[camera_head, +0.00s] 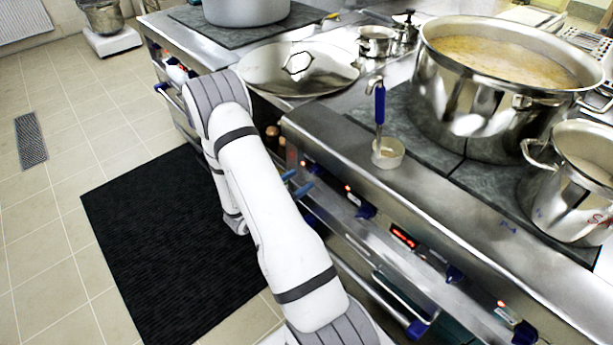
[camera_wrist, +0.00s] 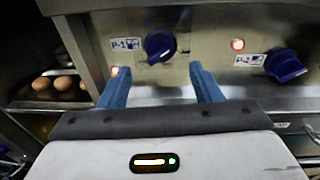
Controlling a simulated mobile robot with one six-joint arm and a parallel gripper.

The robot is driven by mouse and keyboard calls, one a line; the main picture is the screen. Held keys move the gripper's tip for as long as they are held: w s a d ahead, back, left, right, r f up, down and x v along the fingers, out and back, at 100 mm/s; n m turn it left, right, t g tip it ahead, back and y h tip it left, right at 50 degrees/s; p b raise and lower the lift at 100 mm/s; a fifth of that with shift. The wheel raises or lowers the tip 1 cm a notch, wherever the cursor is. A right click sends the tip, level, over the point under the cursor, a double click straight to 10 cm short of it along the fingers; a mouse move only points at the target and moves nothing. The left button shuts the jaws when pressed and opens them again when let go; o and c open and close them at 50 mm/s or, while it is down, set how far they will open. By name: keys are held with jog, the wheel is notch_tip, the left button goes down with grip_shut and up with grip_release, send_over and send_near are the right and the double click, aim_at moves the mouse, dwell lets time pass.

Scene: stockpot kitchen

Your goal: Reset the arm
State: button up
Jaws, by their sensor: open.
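My gripper (camera_wrist: 158,88) shows in the wrist view with its two blue fingers spread apart and nothing between them. It faces the stove's front panel (camera_wrist: 205,55), with a blue knob (camera_wrist: 160,46) seen beyond and between the fingers. In the head view my white arm reaches down along the front of the stove, and the blue fingertips (camera_head: 297,184) show beside the forearm near the panel.
A large steel stockpot (camera_head: 465,115) and a smaller pot (camera_head: 570,195) stand on the stove. A blue-handled ladle (camera_head: 388,152) stands near its front edge. A lid (camera_head: 300,75) lies farther left. A black mat (camera_head: 165,250) covers clear floor. Eggs (camera_wrist: 63,84) sit on a shelf left of the panel.

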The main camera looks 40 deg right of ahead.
jog(key=shift+s+a, duration=0.15)
jog(key=shift+a, duration=0.5)
jog(key=s+a+r+m+g+y+p, duration=0.1)
jog(key=s+a+r+m+g+y, duration=0.15)
jog(key=s+r+m, duration=0.45)
jog(key=s+a+r+m+g+y+p, duration=0.2)
jog(key=s+r+m+g+y, duration=0.15)
jog(key=r, duration=0.65)
jog(key=s+a+r+m+t+y+p, duration=0.1)
jog(key=s+a+r+m+t+y, duration=0.2)
jog(key=a, duration=0.6)
jog(key=s+a+r+m+t+y+p, duration=0.2)
jog(key=a+r+m+y, duration=0.4)
jog(key=a+r, duration=0.3)
jog(key=s+r+t+y, duration=0.1)
jog(key=s, duration=0.1)
jog(key=shift+s+a+y, duration=0.3)
jog(key=shift+s+a, duration=0.05)
jog(key=shift+m, duration=0.25)
